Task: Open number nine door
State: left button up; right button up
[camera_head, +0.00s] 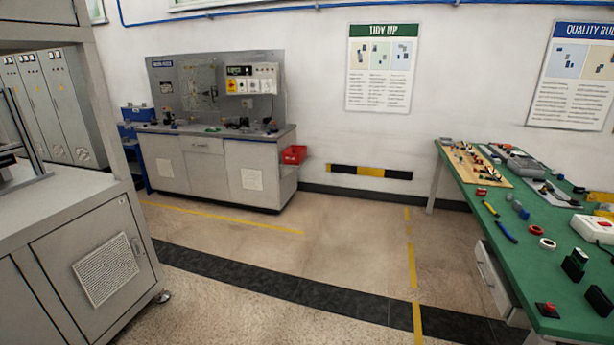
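Neither of my grippers shows in the head view. No door with a readable number nine shows. A row of tall grey cabinets (62,105) with narrow doors stands at the far left, with small dark marks near the top too small to read. A grey machine base (75,235) fills the near left, with a shut door (95,255) that carries a light vent panel and a handle at its right edge. A grey workbench (215,172) at the back wall has shut lower doors and a drawer.
A green-topped table (520,262) with tools and parts stands at the right. A red bin (293,154) hangs at the workbench's right end. Open floor (350,240) lies between, with yellow lines and a dark strip. A yellow-black strip (370,172) is on the wall.

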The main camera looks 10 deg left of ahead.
aim_at(92, 262)
jog(key=i+j+u, duration=0.2)
jog(key=i+u, duration=0.75)
jog(key=i+l+u, duration=0.1)
jog(key=i+u, duration=0.35)
jog(key=i+l+u, duration=0.3)
jog(key=u, duration=0.15)
jog(key=i, duration=0.05)
